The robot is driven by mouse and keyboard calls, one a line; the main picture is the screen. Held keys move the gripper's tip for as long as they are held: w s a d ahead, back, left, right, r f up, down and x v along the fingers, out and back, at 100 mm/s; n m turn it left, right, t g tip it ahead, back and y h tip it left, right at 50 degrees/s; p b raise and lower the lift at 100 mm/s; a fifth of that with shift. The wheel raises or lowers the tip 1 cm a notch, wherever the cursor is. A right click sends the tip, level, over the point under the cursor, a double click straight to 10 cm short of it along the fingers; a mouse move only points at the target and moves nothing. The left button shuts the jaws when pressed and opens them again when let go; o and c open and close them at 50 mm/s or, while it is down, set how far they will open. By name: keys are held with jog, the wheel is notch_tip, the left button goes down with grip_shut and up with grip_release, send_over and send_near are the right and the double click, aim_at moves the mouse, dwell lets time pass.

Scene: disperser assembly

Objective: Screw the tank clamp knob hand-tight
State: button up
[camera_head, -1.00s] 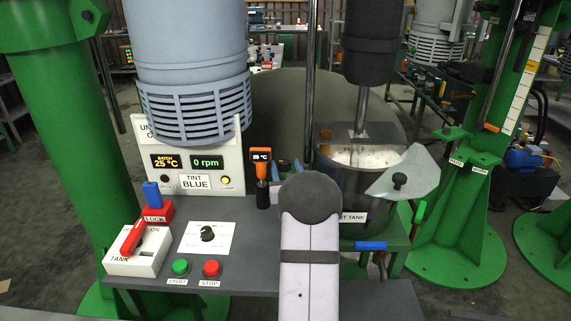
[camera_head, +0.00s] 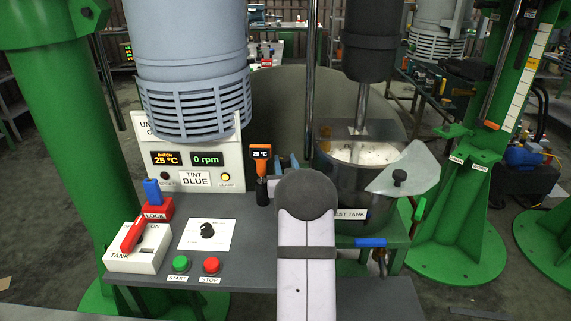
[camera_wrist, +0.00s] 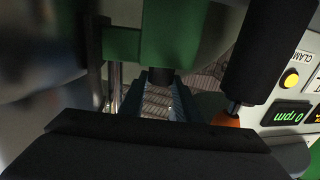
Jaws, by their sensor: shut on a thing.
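In the wrist view, my gripper (camera_wrist: 158,84) has its two blue-grey fingers on either side of a dark cylindrical piece below a green bracket (camera_wrist: 158,30). This piece appears to be the tank clamp knob (camera_wrist: 160,76), and the fingers are shut on it. Its lower part and the exact contact are hard to make out. In the head view, my arm hides the knob and most of my gripper; only blue-grey finger parts show behind the arm.
An orange-and-black thermometer (camera_head: 261,154) stands close to my gripper; its black body (camera_wrist: 268,50) is close on the right in the wrist view. The control panel (camera_head: 196,207) is at left, with a lit yellow clamp lamp (camera_head: 226,177). A clear lid (camera_head: 405,172) extends right of the tank.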

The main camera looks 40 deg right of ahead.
jog(key=shift+w+a+f+m+g+h+b, duration=0.1)
jog(key=shift+w+m+g+h+b, duration=0.05)
jog(key=shift+m+g+h+b, duration=0.45)
jog(key=shift+a+m+g+h+b, duration=0.1)
jog(key=shift+m+g+h+b, duration=0.6)
jog(key=shift+g+h, duration=0.15)
jog(key=o, duration=1)
jog(key=shift+o, duration=0.2)
jog(key=shift+d+r+n+t+y+p, duration=0.25)
jog(key=shift+n+t+y+p, duration=0.15)
jog(key=shift+t+p, duration=0.2)
